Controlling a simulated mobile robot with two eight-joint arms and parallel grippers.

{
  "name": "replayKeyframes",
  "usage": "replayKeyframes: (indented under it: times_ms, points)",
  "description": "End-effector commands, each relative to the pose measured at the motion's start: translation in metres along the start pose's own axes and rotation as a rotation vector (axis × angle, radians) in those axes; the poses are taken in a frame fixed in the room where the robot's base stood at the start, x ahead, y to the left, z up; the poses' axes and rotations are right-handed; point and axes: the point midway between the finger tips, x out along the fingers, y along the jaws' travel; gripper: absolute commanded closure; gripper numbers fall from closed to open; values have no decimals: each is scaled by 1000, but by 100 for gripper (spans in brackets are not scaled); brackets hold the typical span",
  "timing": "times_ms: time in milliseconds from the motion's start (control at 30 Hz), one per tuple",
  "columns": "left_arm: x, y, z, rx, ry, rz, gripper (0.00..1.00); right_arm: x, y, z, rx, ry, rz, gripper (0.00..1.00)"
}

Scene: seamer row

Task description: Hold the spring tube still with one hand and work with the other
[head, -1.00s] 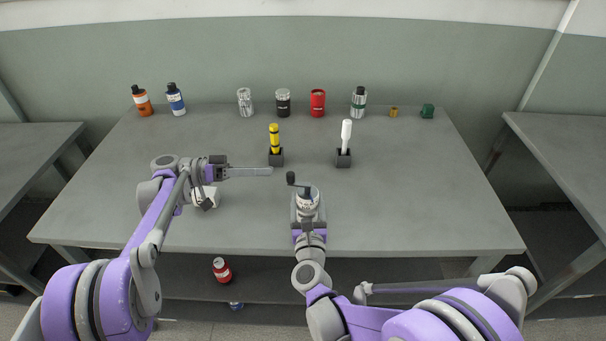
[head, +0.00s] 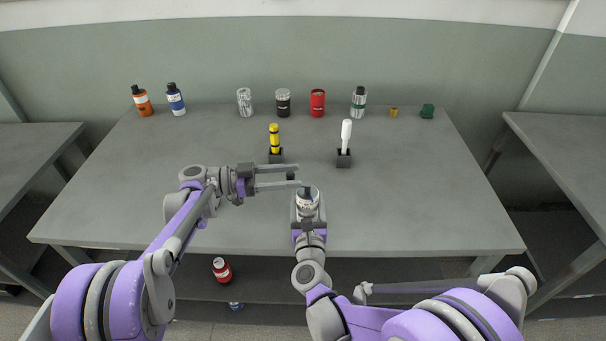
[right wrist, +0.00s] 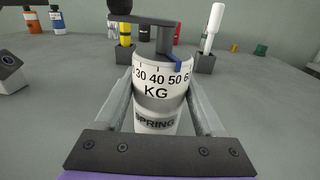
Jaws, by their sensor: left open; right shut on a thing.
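The spring tube (head: 307,197) is a white cylinder, upright in my right gripper (head: 307,212) above the front of the table. In the right wrist view the spring tube (right wrist: 157,92) shows a KG scale, the word SPRING and a blue pointer near 50. The fingers close on both its sides. A dark crank handle (right wrist: 165,22) with a black knob (right wrist: 119,6) tops the tube, the knob to the left. My left gripper (head: 298,176) is open, pointing right. In the head view the knob (head: 290,176) shows between its fingers; contact cannot be told.
A yellow tool (head: 274,138) and a white tool (head: 346,132) stand in dark holders beyond the grippers. Several cans and bottles line the table's (head: 420,205) back edge. A red can (head: 221,269) is on the lower shelf. The right side of the tabletop is clear.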

Motion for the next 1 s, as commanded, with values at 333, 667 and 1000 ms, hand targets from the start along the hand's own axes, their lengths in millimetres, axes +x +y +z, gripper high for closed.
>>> replayKeyframes:
  times_ms: [333,667,1000]
  points:
    - [36,0,0,-1,0,0,43,0,0,0,0,0,0,94]
    - [37,0,0,-1,0,0,52,0,0,0,0,0,0,94]
    - [37,0,0,-1,0,0,100,0,0,0,0,0,0,94]
